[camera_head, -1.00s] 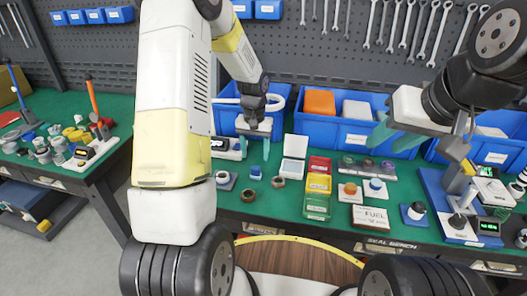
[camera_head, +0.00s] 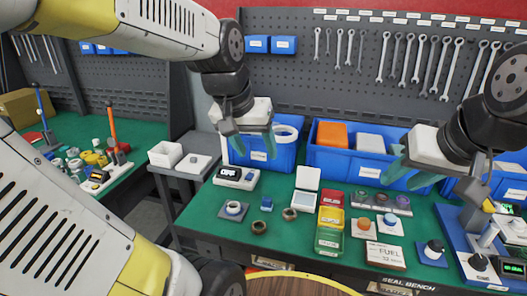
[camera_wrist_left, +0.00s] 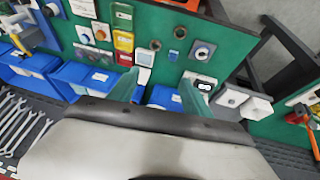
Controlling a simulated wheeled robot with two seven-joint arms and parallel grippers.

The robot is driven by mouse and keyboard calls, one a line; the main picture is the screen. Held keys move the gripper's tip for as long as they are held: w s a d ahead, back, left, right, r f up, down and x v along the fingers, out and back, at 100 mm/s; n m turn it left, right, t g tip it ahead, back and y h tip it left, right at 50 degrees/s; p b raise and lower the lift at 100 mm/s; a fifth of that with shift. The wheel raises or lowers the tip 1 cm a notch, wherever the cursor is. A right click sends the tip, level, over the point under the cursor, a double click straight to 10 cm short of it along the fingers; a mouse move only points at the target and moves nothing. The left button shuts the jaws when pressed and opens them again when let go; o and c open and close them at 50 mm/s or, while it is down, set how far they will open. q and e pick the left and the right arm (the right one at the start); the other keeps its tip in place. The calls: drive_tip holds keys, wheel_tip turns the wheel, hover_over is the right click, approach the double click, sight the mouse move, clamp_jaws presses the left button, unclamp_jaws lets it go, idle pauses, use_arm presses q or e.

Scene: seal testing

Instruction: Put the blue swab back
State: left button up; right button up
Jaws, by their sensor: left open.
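I cannot tell for certain which thing is the blue swab. A small blue block (camera_head: 267,202) lies on the green bench top, and it also shows in the left wrist view (camera_wrist_left: 173,55). A blue-topped round piece (camera_head: 389,220) sits on a white base next to an orange-topped one (camera_head: 363,224). A blue-and-white ring piece (camera_head: 233,208) sits on a grey pad. My left gripper (camera_head: 252,145) is open and empty, above the bench near the left blue bin; its fingers (camera_wrist_left: 162,90) frame the left wrist view. My right gripper (camera_head: 408,172) has its fingers apart, with nothing visible between them.
Blue bins (camera_head: 325,163) line the back of the bench. Red, yellow and green boxes (camera_head: 328,239) stand mid-bench beside a FUEL card (camera_head: 384,254). A grey side stand (camera_head: 172,190) holds white trays. A test device (camera_head: 236,176) sits at the bench's left end.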

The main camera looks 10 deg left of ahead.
use_arm(q)
drive_tip(key=s+r+t, duration=0.1)
drive_tip(key=s, duration=0.5)
drive_tip(key=shift+d+h, duration=0.3)
drive_tip(key=shift+d, duration=0.1)
drive_tip(key=shift+r, duration=0.1)
idle(0.5)
